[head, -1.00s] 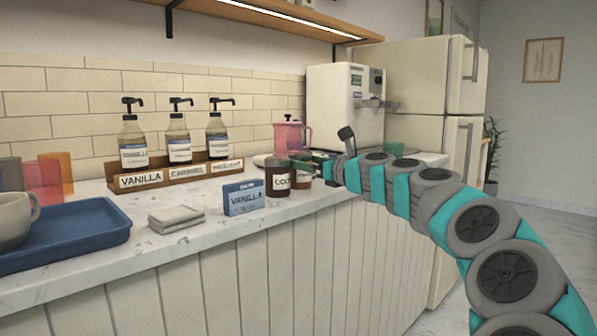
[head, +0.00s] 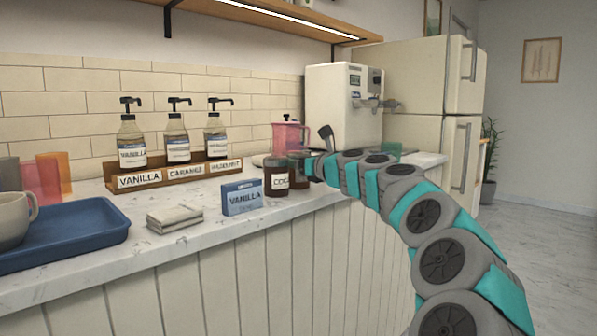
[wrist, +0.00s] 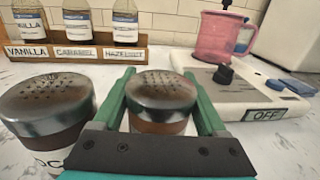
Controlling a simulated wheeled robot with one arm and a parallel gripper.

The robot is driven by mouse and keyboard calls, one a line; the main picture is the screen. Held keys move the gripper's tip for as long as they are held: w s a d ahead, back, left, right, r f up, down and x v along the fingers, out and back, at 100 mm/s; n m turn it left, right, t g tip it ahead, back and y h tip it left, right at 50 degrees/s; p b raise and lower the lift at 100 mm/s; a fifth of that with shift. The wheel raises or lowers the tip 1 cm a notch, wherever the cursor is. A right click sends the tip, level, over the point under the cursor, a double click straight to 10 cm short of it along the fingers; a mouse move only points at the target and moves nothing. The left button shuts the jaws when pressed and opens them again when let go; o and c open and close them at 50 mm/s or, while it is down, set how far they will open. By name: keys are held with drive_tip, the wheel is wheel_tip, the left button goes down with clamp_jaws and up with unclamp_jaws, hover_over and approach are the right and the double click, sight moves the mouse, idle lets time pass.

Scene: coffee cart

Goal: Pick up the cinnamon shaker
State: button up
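The cinnamon shaker (wrist: 161,92), with a perforated metal lid and brown body, stands upright on the counter between the two fingers of my gripper (wrist: 159,75) in the wrist view. The fingers lie along either side of it with narrow gaps by the lid; I see no clear grip. Its label is hidden.
A cocoa shaker (wrist: 48,110) stands close on the left. A white scale (wrist: 255,98) reading OFF, with a pink pitcher (wrist: 225,38), is behind right. The syrup rack (wrist: 75,52) is behind left. A vanilla box (head: 242,197) stands nearer the front.

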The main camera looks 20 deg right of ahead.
drive_tip(key=c, duration=0.8)
drive_tip(key=shift+c, duration=0.2)
drive_tip(key=shift+r, duration=0.15)
